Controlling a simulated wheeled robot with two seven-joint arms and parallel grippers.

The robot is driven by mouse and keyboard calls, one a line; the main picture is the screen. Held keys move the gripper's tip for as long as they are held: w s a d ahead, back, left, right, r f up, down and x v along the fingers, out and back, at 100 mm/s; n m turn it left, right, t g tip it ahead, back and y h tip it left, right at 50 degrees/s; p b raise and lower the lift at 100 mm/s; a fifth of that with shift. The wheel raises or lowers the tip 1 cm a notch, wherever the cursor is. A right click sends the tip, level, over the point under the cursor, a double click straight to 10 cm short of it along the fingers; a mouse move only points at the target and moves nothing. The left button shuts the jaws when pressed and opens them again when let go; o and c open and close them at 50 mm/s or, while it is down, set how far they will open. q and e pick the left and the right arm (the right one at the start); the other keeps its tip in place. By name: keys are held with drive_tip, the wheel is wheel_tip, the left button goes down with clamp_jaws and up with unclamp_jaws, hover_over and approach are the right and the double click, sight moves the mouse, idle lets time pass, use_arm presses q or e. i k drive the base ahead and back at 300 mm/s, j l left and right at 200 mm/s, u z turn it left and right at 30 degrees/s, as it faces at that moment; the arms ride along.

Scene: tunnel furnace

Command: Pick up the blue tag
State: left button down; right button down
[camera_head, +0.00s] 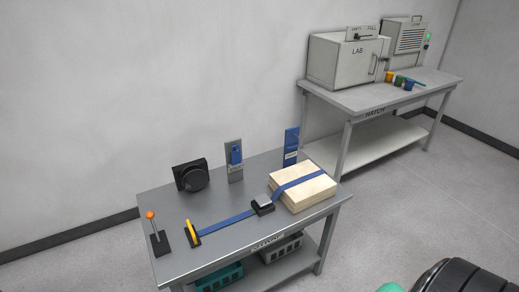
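A small blue piece (236,155), which looks like a tag, sits on the face of an upright grey plate (234,171) at the back of the near metal table. A taller blue upright panel (291,143) with a pale mark low on it stands to its right, at the table's back edge. I cannot tell for certain which of the two is the blue tag. Neither of my grippers is in view.
The near table (200,263) also bears a black round dial (193,177), an orange-knobbed lever (151,222), a yellow handle (191,231), and a pale block (305,192) under a blue strap (228,224). A bench (365,100) with LAB box (345,62) stands behind right.

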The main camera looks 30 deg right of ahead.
sight(236, 155)
drive_tip(key=z, duration=0.85)
